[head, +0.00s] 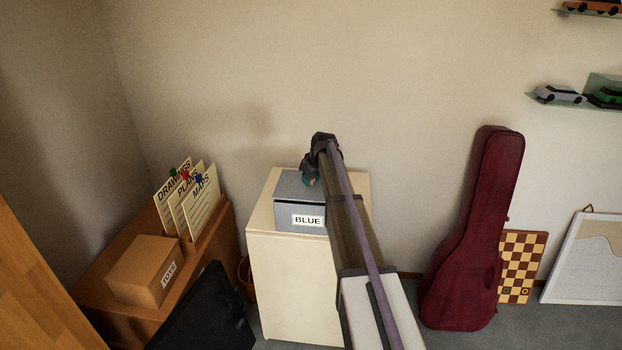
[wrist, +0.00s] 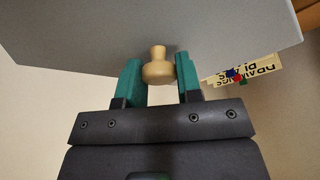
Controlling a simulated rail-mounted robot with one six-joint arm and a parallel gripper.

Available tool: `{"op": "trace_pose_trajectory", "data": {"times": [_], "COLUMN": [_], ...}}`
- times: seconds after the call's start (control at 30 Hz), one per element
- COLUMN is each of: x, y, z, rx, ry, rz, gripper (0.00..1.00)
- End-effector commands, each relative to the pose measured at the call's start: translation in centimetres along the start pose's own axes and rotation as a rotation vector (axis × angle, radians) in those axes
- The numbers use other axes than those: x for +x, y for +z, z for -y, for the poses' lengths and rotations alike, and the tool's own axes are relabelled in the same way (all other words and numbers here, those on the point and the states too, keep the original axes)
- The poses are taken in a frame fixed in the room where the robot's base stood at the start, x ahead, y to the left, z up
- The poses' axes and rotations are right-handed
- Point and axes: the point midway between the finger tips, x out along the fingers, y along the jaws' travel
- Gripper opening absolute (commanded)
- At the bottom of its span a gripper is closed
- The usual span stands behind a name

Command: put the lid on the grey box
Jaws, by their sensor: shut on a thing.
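The grey box (head: 285,217) stands on a cream cabinet in the head view, with a label reading BLUE on its front. The grey lid (head: 289,184) shows at the box's top, level with it; whether it rests fully on the rim I cannot tell. In the wrist view the lid (wrist: 90,30) is a wide grey plate with a pale wooden knob (wrist: 158,70). My gripper (wrist: 160,78) has its teal fingers on both sides of the knob and is shut on it. In the head view my gripper (head: 311,181) is over the box, and my arm hides the box's right side.
The cream cabinet (head: 292,285) has narrow bare margins around the box. Left is a brown wooden cabinet with a carton (head: 146,268) and upright cards (head: 188,200). A dark red instrument case (head: 470,235) leans on the wall at right. A black panel (head: 205,315) stands in front.

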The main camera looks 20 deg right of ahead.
Motion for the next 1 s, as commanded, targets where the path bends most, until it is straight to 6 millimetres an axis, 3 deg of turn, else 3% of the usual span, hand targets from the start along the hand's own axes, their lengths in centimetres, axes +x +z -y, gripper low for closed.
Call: {"op": "trace_pose_trajectory", "data": {"times": [1.0], "x": [0.57], "y": [0.24], "z": [0.00], "rx": [0.000], "ry": [0.000], "rz": [0.000], "gripper": [0.07]}}
